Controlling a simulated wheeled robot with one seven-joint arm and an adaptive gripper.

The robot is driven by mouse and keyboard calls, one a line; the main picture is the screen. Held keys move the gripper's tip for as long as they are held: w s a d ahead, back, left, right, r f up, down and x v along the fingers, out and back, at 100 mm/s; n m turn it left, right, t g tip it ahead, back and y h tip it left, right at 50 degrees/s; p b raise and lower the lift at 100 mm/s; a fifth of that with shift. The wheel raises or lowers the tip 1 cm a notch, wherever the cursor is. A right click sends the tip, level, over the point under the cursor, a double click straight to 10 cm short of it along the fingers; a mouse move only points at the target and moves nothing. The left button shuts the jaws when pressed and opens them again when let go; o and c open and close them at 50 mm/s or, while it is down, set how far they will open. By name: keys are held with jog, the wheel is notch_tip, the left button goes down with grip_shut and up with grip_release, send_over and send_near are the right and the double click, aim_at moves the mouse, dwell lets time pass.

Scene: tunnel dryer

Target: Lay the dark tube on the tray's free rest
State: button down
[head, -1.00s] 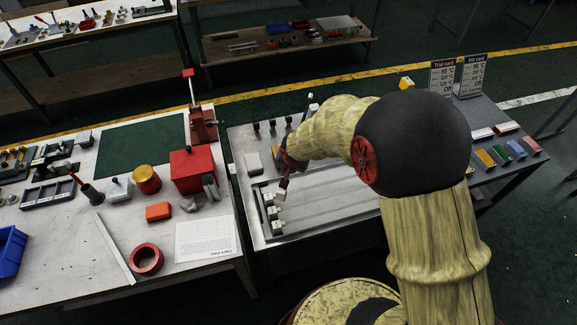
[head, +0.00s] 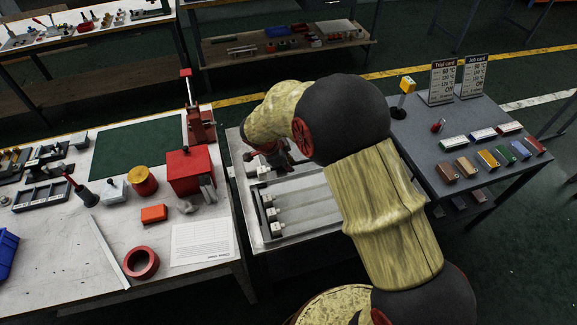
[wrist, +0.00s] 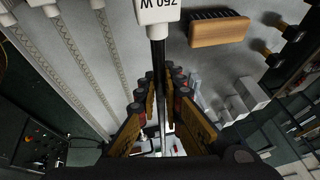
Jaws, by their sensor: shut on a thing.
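My gripper (wrist: 158,112) is shut on the dark tube (wrist: 157,62), which runs lengthwise between the fingers in the wrist view. The tube's near end carries a white cap (wrist: 160,10) marked 750 W. In the head view my gripper (head: 276,158) is over the back left of the tray (head: 285,237), largely hidden by my arm. The tray holds pale tubes (head: 308,211) with white end blocks on the left; pale tubes (wrist: 65,62) also show at the wrist view's left. The free rest cannot be made out, and my arm covers part of the tray.
A wooden-backed brush (wrist: 218,31) lies right of the tube in the wrist view. The left bench holds a red box (head: 190,170) and a red tape ring (head: 141,262). The right table has a trial card (head: 442,80), a job card (head: 472,76) and several coloured blocks.

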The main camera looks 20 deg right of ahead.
jog(key=shift+f+b, duration=0.1)
jog(key=shift+b, duration=0.95)
notch_tip(320, 180, down, 6)
jog(key=b, duration=0.5)
jog(key=shift+r+b, duration=0.25)
jog(key=shift+b, duration=0.15)
jog(key=shift+b, duration=1.5)
dwell(1.0)
jog(key=shift+f+b, duration=1.4)
jog(key=shift+f, duration=0.15)
jog(key=c, duration=1.8)
grip_release()
jog(key=shift+c, duration=0.2)
jog(key=v, duration=1.2)
